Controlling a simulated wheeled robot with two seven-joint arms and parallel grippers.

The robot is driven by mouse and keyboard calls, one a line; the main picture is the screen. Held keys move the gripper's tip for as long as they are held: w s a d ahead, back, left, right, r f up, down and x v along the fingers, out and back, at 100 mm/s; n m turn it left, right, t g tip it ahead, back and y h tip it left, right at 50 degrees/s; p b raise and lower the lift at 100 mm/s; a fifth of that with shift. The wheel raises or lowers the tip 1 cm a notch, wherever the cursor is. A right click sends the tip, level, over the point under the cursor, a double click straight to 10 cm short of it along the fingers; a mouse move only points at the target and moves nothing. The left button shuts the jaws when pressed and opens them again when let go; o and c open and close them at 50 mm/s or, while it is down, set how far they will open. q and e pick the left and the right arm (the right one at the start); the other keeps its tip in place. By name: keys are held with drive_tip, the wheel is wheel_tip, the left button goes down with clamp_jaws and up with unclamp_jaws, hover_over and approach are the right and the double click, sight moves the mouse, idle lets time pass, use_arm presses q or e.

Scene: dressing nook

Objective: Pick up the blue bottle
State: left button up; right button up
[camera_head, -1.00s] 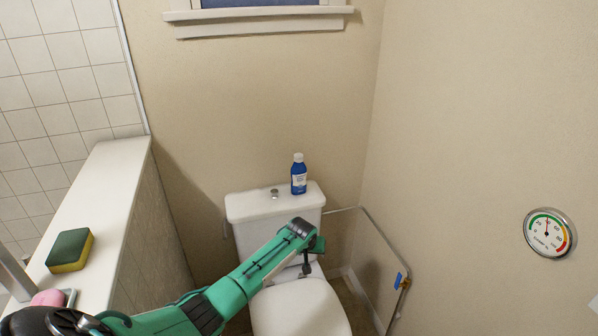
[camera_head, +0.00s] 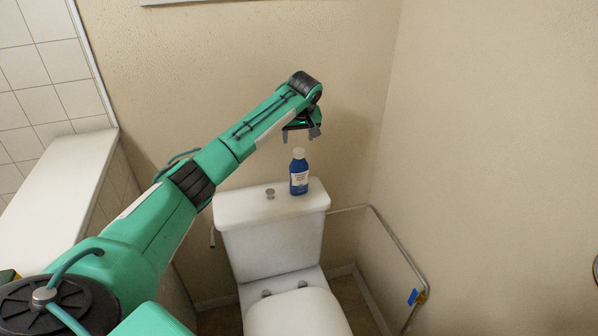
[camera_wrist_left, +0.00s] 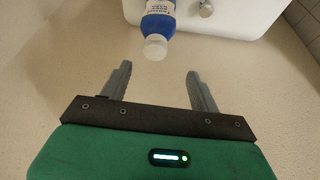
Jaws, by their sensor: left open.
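The blue bottle (camera_head: 299,177) has a white cap and a pale label. It stands upright on the right part of the white toilet tank lid (camera_head: 240,205). My left gripper (camera_head: 302,136) is above the bottle in the head view, open and empty, with its fingers pointing down. In the left wrist view the bottle (camera_wrist_left: 157,25) shows cap first, beyond the two spread fingers of the gripper (camera_wrist_left: 159,82) and roughly in line with the gap between them. The fingers do not touch the bottle. My right gripper is in neither view.
A round flush button (camera_head: 270,193) sits on the lid left of the bottle. A white-topped half wall (camera_head: 60,175) runs along the left. A metal pipe (camera_head: 395,240) runs along the wall at the right. The lid around the bottle is otherwise clear.

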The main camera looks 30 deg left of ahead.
sight(299, 150)
use_arm(q)
drive_tip(key=x, duration=0.4)
drive_tip(key=shift+w+f+p, duration=0.2)
drive_tip(key=shift+f+p, duration=0.15)
drive_tip(key=shift+p, duration=0.05)
drive_tip(key=x, duration=0.2)
drive_tip(key=p+x, duration=0.1)
drive_tip(key=x, duration=0.1)
drive_tip(key=shift+w+d+f, duration=0.15)
drive_tip(key=shift+w+f, duration=0.1)
drive_tip(key=shift+f, duration=0.05)
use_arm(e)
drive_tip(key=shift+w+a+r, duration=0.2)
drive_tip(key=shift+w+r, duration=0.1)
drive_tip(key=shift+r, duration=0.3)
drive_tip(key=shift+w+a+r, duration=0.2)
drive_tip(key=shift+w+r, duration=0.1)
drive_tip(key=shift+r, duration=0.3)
use_arm(q)
drive_tip(key=shift+c, duration=0.2)
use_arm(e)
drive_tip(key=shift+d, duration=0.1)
use_arm(q)
clamp_jaws()
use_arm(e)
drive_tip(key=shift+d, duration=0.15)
